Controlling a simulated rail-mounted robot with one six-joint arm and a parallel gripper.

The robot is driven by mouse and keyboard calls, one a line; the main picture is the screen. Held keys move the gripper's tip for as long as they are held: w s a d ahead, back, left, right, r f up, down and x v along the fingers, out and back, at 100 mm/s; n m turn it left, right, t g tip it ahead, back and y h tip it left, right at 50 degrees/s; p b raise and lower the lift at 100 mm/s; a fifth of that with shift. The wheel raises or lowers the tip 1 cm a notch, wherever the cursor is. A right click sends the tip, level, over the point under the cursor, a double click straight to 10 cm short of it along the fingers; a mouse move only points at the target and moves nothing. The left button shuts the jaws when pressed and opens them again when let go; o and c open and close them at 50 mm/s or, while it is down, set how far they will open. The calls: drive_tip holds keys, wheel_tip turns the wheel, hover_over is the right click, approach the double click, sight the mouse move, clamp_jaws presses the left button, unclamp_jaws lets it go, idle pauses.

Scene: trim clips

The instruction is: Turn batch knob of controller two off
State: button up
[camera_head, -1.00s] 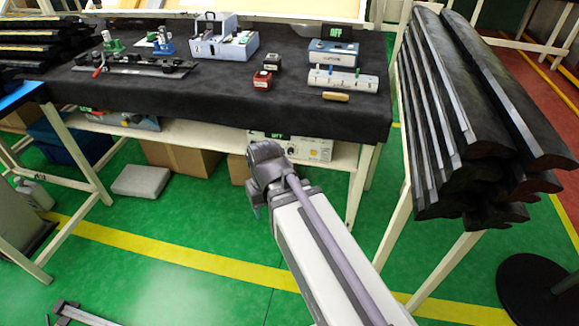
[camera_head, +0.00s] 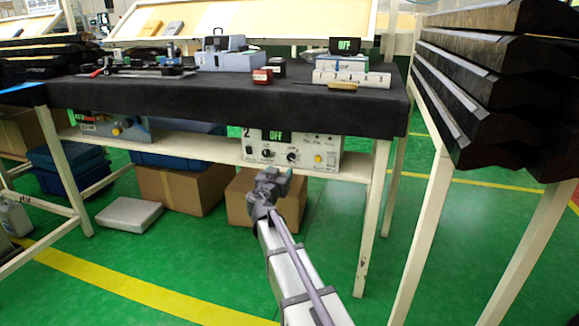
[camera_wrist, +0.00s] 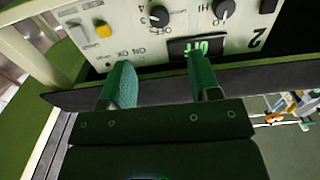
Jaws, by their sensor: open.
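Controller two (camera_head: 247,146) is a pale box marked 2 on the shelf under the black-covered table. Its display (camera_head: 276,136) reads OFF. The panel has a left dark knob (camera_head: 267,153), a middle dark knob (camera_head: 291,156) and a yellow control (camera_head: 318,158). In the wrist view the panel is upside down, showing the middle knob (camera_wrist: 158,15), the other knob (camera_wrist: 224,9) and the yellow control (camera_wrist: 103,30). I cannot read which is the batch knob. My gripper (camera_wrist: 163,75) is open and empty, its fingers spread before the panel's display edge; in the head view it is below the controller (camera_head: 268,178).
Cardboard boxes (camera_head: 185,188) stand below. A white table leg (camera_head: 373,215) is to the right. Dark trim pieces (camera_head: 470,95) are stacked at far right.

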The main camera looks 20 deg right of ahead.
sight(290, 158)
drive_tip(key=x, duration=1)
drive_tip(key=shift+w+d, duration=0.2)
drive_tip(key=shift+d, duration=0.1)
drive_tip(key=shift+c, duration=0.5)
drive_tip(key=c, duration=0.8)
